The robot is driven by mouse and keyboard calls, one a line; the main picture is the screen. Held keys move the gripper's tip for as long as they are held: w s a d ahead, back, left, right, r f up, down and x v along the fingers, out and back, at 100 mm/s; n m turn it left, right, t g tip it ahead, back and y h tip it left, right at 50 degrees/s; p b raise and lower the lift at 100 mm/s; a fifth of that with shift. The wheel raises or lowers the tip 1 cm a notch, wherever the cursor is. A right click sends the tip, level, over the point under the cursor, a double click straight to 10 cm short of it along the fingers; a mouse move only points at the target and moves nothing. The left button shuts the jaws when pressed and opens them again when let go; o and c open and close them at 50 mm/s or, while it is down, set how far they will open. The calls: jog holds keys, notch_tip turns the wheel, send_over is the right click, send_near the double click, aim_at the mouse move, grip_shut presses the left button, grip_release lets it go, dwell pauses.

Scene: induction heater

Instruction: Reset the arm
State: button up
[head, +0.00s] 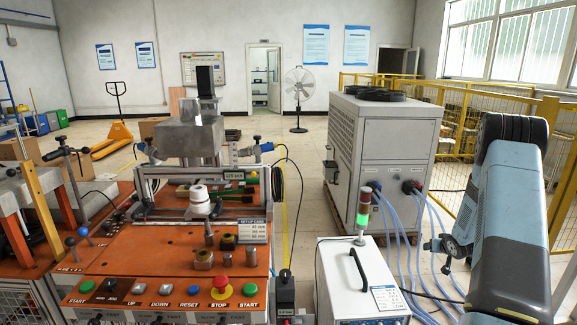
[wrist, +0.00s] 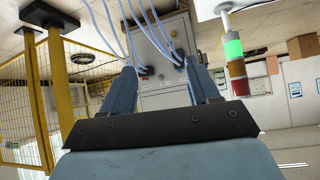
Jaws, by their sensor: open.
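My arm (head: 505,220) fills the right side of the head view, raised beside the grey cabinet and the white heater unit. In the wrist view my gripper (wrist: 163,78) shows two blue-grey fingers spread wide apart with nothing between them. In the head view the fingers cannot be made out clearly. The wrist picture is upside down, and the grey cabinet (wrist: 165,60) with its hoses shows beyond the fingers.
The white unit (head: 352,280) carries a signal tower (head: 363,215) lit green, left of my arm. Blue hoses (head: 408,255) hang from the grey cabinet (head: 385,150). An orange workbench (head: 170,255) with buttons is at left. Yellow fencing (head: 480,110) runs behind my arm.

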jog(key=s+a+r+g+h, duration=0.1)
jog(key=a+r, duration=0.2)
jog(key=r, duration=0.6)
jog(key=s+a+r+h, duration=0.1)
jog(key=a+r, duration=0.3)
jog(key=r, duration=0.5)
jog(key=s+a+r+g, duration=0.1)
jog(key=s+a+r, duration=0.4)
jog(key=r, duration=0.3)
jog(key=s+a+r, duration=0.4)
jog(key=s+r, duration=0.1)
jog(key=r, duration=0.2)
jog(key=s+a+r+y, duration=0.1)
jog(key=s+a+r, duration=0.2)
jog(key=s+a, duration=0.3)
jog(key=s+a+r+n+g+y, duration=0.1)
jog(key=s+a+r, duration=0.2)
jog(key=s, duration=1.3)
jog(key=s+a+r+n+g+y, duration=0.1)
jog(key=s+a+r, duration=0.2)
jog(key=s+a, duration=0.6)
jog(key=s, duration=0.3)
jog(key=shift+a, duration=0.2)
jog(key=shift+s, duration=0.1)
